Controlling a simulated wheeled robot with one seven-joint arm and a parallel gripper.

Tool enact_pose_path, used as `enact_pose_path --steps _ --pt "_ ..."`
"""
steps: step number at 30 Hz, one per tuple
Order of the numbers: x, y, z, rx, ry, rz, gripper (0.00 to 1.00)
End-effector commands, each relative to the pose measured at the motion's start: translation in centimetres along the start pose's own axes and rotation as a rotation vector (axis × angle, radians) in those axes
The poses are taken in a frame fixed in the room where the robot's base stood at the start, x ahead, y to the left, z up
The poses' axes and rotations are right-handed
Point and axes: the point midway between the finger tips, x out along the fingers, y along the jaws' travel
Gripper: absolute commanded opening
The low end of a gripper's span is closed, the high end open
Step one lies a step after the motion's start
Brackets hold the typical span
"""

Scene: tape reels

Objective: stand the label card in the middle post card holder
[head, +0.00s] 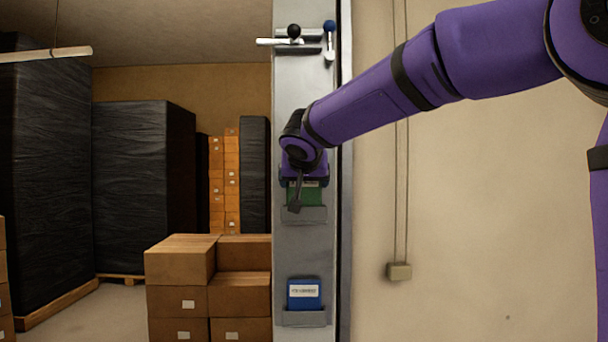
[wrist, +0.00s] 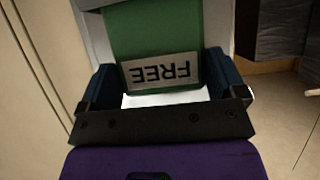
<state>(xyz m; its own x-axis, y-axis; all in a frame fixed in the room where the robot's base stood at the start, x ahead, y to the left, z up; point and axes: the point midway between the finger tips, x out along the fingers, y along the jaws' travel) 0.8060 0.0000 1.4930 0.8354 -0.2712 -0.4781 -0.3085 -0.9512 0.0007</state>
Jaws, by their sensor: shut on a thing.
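The green label card (head: 308,196) is at the middle holder (head: 305,215) on the grey post (head: 304,248). My gripper (head: 303,180) is at the card's upper part and partly hides it. In the wrist view the card (wrist: 152,30) carries a pale strip reading FREE, upside down in the picture. My gripper's fingers (wrist: 160,82) are on either side of it, shut on it. The card looks upright, its lower edge at the holder's lip. I cannot tell how deep it sits in the holder.
A blue card (head: 305,294) stands in the lower holder (head: 304,319). Levers with a black knob (head: 294,31) and a blue knob (head: 330,26) are at the post's top. Cardboard boxes (head: 180,262) are stacked left of the post. The wall on the right holds a small box (head: 398,272).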

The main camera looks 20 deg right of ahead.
Motion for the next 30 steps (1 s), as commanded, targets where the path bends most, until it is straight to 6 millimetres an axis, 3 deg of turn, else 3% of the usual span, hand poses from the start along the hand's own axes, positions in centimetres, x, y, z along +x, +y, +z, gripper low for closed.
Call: enact_pose_path --steps 13,14,15,23,30 --pt "0.2 0.0 0.3 0.001 -0.001 0.000 0.67" --pt "0.2 0.0 0.3 0.001 -0.001 0.000 0.94" --pt "0.2 0.0 0.3 0.001 -0.001 0.000 1.00" --pt "0.0 0.0 0.3 0.000 0.000 0.000 1.00" --pt "-3.1 0.0 0.3 0.001 0.001 -0.003 1.00"
